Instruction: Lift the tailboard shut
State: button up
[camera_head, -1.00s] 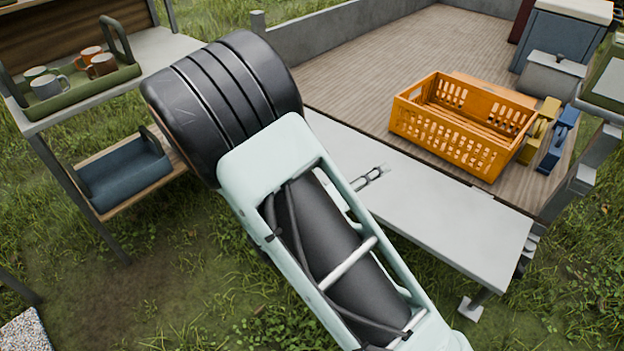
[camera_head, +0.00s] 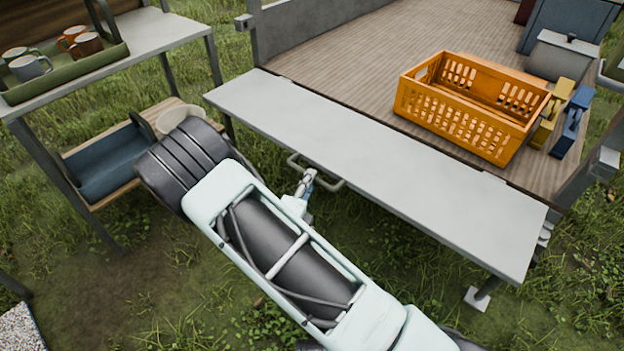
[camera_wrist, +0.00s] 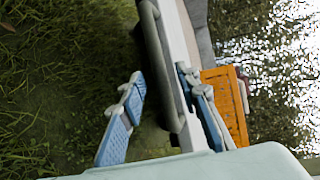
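The tailboard (camera_head: 400,170) is a long grey panel at the end of the trailer bed, lowered to about level with it. A grey bar handle (camera_head: 330,186) sticks out from its outer edge. My gripper (camera_head: 308,176) is at the left part of this handle. In the wrist view my gripper (camera_wrist: 161,76) is open, with blue-padded fingers apart. The dark handle (camera_wrist: 158,65) and the tailboard's edge (camera_wrist: 178,40) run between the fingers. I cannot tell whether either finger touches them. My arm hides part of the ground below the handle.
An orange crate (camera_head: 455,125) stands on the wooden trailer bed (camera_head: 350,60) behind the tailboard. Yellow and blue tools (camera_head: 570,125) lie beside it. A shelf stand with mugs (camera_head: 75,42) and a blue tray (camera_head: 105,165) is at the left, near my arm.

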jog(key=shift+b+x, duration=0.3)
jog(key=shift+x, duration=1.5)
grip_shut()
